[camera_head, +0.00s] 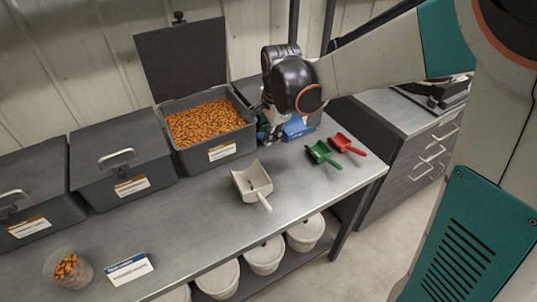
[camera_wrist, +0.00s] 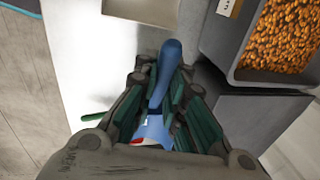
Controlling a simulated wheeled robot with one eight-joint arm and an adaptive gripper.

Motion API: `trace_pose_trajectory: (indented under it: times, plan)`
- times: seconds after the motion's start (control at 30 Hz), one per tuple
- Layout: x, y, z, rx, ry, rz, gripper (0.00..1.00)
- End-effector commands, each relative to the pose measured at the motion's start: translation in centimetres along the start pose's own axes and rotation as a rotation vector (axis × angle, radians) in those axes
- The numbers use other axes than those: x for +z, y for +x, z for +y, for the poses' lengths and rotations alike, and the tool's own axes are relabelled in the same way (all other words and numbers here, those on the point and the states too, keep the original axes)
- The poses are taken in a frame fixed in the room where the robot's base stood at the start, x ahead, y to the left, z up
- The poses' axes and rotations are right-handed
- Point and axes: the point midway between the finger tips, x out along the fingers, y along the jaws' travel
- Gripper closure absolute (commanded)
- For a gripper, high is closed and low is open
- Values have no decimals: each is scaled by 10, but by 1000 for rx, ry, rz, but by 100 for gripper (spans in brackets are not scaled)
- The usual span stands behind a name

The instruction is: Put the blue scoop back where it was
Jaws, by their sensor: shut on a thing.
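The blue scoop (camera_head: 297,128) is at the back right of the metal bench, just right of the open seed bin. My gripper (camera_head: 268,126) is shut on its handle. In the wrist view the blue handle (camera_wrist: 168,58) runs up between the dark green finger pads of my gripper (camera_wrist: 160,95). The scoop's bowl is partly hidden behind the gripper there. I cannot tell whether the scoop touches the bench.
A green scoop (camera_head: 323,153) and a red scoop (camera_head: 347,144) lie to the right, near the bench edge. A cream scoop (camera_head: 252,181) lies in front. The open bin (camera_head: 216,151) and its raised lid (camera_head: 184,58) stand close on the left. Two closed bins stand farther left.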

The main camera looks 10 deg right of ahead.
Motion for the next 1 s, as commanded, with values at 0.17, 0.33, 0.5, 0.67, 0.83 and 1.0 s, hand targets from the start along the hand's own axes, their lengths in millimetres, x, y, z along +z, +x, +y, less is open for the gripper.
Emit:
trace_pose_trajectory:
  times: [0.17, 0.33, 0.5, 0.67, 0.83, 1.0]
  plan:
    - [0, 46, 9, 0, 0, 0, 100]
    - [0, 70, 14, 0, -1, 0, 100]
    - [0, 78, 16, 0, -1, 0, 100]
    - [0, 97, 20, 0, -1, 0, 100]
    - [1, 117, 24, 0, -1, 0, 100]
    - [1, 117, 24, 0, -1, 0, 100]
